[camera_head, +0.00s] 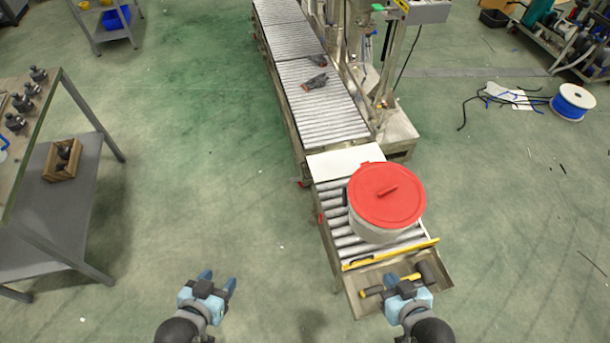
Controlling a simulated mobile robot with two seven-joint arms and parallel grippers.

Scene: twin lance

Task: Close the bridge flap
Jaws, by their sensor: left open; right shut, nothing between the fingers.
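A pale flat plate (345,162), which looks like the bridge flap, lies between the long roller conveyor (318,100) and the short roller section (337,228). It appears to lie flat; its hinge and exact contact at the edges are too small to tell. A pot with a red lid (387,196) stands on the short rollers just in front of the plate. My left gripper (218,279) is open and empty over the floor, left of the short section. My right gripper (406,284) is shut and empty at the near tray, well short of the plate.
A yellow bar (375,258) crosses the near end of the short rollers. A mallet with a yellow handle (372,291) lies in the metal tray (436,292). A workbench (60,195) stands at left. The floor between bench and conveyor is clear.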

